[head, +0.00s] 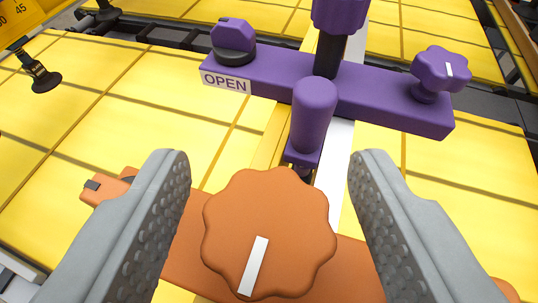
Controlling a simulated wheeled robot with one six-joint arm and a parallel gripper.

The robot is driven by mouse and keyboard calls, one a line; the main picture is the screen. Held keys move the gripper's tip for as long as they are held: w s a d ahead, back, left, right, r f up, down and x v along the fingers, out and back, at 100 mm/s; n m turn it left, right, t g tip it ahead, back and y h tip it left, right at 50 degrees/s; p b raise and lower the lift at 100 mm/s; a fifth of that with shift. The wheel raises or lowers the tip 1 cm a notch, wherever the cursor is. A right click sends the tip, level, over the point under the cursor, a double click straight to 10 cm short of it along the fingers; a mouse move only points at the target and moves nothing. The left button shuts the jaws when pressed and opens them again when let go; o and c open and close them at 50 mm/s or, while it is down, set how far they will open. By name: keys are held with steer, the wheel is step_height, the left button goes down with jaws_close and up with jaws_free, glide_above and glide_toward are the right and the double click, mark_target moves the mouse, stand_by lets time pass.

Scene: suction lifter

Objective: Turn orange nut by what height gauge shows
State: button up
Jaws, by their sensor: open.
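The orange nut (268,225) is a large scalloped knob with a white line mark that points down and slightly left. It sits on an orange bar (190,250) at the bottom centre. My gripper (265,180) is open, with one grey padded finger on each side of the nut. I see gaps between the fingers and the nut, wider on the right. The fingers partly hide the orange bar. The height gauge cannot be made out for certain; a yellow plate with the numbers 30 and 45 shows in part at the top left corner (15,14).
A purple crossbar (385,103) lies beyond the nut, with a purple post (314,115), an OPEN label (226,82), a purple knob (440,70) and a purple lever cap (234,36). Yellow panels (75,95) lie below.

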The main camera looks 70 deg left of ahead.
steer(key=c, duration=1)
steer(key=shift+s+r, duration=0.1)
